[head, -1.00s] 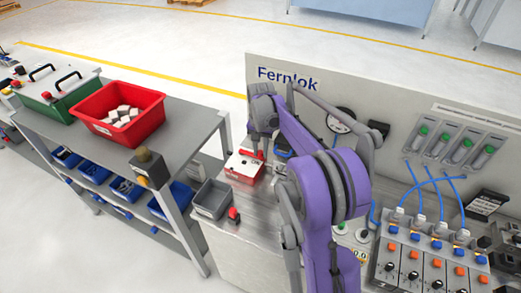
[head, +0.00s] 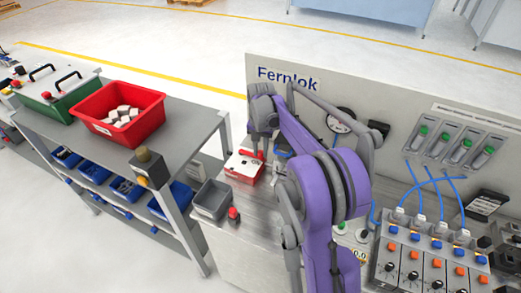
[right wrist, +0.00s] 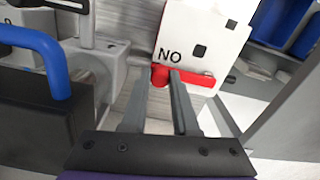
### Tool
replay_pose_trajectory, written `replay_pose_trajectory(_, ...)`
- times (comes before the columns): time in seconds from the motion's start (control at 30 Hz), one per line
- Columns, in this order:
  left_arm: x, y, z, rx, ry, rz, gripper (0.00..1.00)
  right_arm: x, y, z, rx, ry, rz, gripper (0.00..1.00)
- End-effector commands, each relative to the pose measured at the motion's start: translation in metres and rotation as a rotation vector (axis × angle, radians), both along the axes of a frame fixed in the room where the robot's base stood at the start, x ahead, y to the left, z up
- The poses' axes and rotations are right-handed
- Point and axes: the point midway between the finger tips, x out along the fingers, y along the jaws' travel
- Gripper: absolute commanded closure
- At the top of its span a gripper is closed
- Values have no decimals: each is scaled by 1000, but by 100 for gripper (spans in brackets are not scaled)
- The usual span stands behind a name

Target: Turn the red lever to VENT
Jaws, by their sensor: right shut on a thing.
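A white box with a red base (head: 244,166) stands on the bench in the head view, below my right gripper (head: 261,145). In the right wrist view the white face (right wrist: 198,35) shows the letters "NO" and dark square marks; the word VENT cannot be read. The red lever (right wrist: 159,76) shows at the fingertips of my right gripper (right wrist: 166,82), which is shut on it. Its far end and exact angle are partly hidden by the fingers. My left gripper is in neither view.
A grey bin (head: 211,200) and a red button (head: 233,215) are left of the box. The back panel (head: 300,95) rises behind it. Valve blocks with blue hoses (head: 425,262) stand at right. A red crate (head: 119,115) of white blocks sits on the side table.

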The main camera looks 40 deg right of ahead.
Motion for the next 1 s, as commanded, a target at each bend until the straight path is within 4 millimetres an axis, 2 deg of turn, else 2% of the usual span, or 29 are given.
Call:
replay_pose_trajectory(0.27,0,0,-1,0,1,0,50,-1,2,0,0,-1,-26,100)
replay_pose_trajectory(0.47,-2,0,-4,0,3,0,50,-3,8,0,0,-1,-118,100)
replay_pose_trajectory(1.0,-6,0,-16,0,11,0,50,-7,43,0,0,0,-600,100)
